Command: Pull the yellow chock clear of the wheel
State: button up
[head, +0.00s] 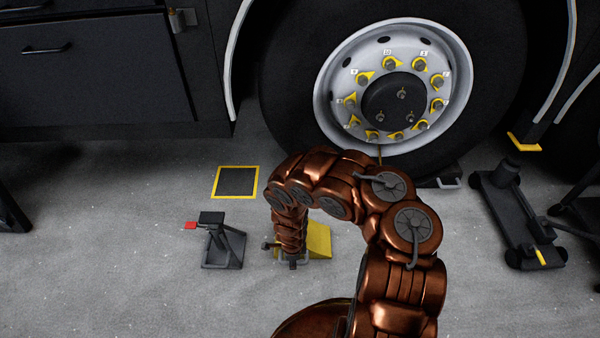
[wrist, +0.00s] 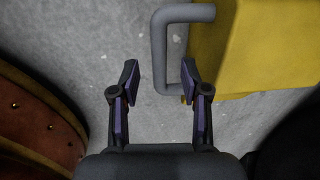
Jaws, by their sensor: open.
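The yellow chock (head: 319,241) lies on the floor in front of the big wheel (head: 350,105), partly hidden behind my arm. I cannot tell from here whether it touches the tyre. In the wrist view the yellow chock (wrist: 260,50) fills the upper right, with its grey U-shaped handle (wrist: 158,45) sticking out to the left. My gripper (wrist: 159,82) is open, with the handle's long bar between its two fingers. The right finger overlaps the handle's lower leg; contact cannot be told. In the head view my gripper (head: 292,264) is low beside the chock.
A dark stand with a red tip (head: 222,240) is just left of my gripper. A yellow-edged floor square (head: 236,182) lies behind it. A black floor jack (head: 515,215) stands at the right. Bare floor lies at the front left.

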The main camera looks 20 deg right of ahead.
jog(key=shift+s+r+p, duration=0.1)
jog(key=shift+r+p, duration=1.35)
jog(key=shift+r, duration=0.1)
